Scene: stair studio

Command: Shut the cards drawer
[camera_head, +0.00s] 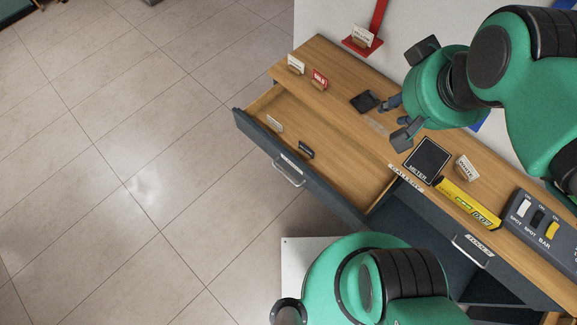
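A drawer (340,173) stands pulled out from the left part of the wooden desk. It has a wooden inside and a dark grey front (262,143) with a small white label, too small to read surely, and a metal handle (288,177). Two small card holders, one light (275,124) and one dark (305,150), stand inside it. My gripper (396,119) is over the desktop, behind the open drawer and away from its front and handle. Its two dark fingers are spread apart with nothing seen between them.
A second drawer front with a handle (469,252) is at the right. The desktop holds a dark flat piece (365,102), a black meter (428,159), a yellow box (467,203), a switch panel (540,222) and small signs. Tiled floor (130,150) at left is clear.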

